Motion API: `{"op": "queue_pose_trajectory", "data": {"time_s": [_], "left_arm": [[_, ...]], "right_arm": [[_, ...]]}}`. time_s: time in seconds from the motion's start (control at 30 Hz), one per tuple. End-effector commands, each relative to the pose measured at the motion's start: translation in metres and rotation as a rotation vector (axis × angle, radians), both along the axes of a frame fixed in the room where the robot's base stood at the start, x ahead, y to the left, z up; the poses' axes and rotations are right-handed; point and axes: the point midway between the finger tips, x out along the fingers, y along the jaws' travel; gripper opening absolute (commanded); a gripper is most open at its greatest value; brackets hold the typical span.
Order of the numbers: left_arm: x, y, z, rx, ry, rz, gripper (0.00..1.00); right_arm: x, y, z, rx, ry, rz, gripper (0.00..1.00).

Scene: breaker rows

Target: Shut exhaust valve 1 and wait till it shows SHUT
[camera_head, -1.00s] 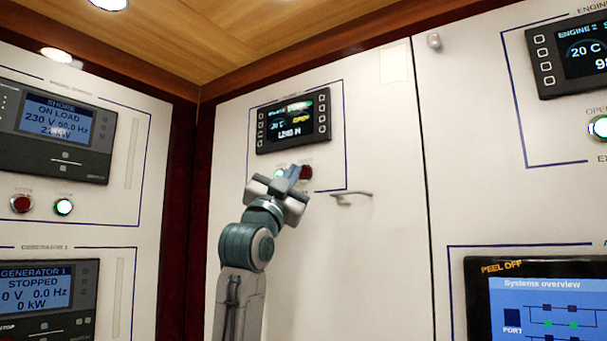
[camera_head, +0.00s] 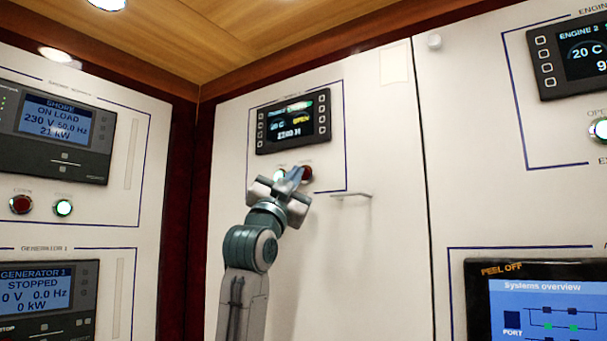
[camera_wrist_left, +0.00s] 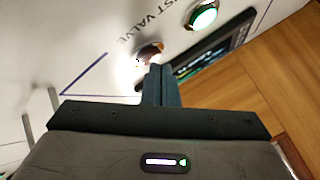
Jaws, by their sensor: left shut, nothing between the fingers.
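The engine display (camera_head: 293,121) above the exhaust valve buttons reads OPEN in yellow. Below it are a lit green button (camera_head: 281,173) and a dark red button (camera_head: 307,172). My left gripper (camera_head: 295,175) is shut and empty, its fingertips in front of the panel between the two buttons and close to the red one. In the left wrist view the shut fingers (camera_wrist_left: 157,72) point at the red button (camera_wrist_left: 149,52), with the green button (camera_wrist_left: 203,15) farther off. I cannot tell whether the fingertips touch the red button. My right gripper is not in view.
A small handle (camera_head: 351,195) sticks out of the panel right of my gripper. A second engine display (camera_head: 575,55) with a lit green button (camera_head: 599,130) is at the right. Shore (camera_head: 55,130) and generator (camera_head: 45,300) panels are on the left wall.

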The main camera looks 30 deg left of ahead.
Motion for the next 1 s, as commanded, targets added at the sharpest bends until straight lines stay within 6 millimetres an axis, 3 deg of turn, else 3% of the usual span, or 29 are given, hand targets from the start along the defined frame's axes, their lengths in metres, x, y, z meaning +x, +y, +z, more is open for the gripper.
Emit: {"op": "queue_pose_trajectory", "data": {"time_s": [1.0], "left_arm": [[0.0092,-0.0007,0.0002,0.000,0.000,0.000,0.00]], "right_arm": [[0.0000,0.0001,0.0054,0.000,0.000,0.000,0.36]]}}
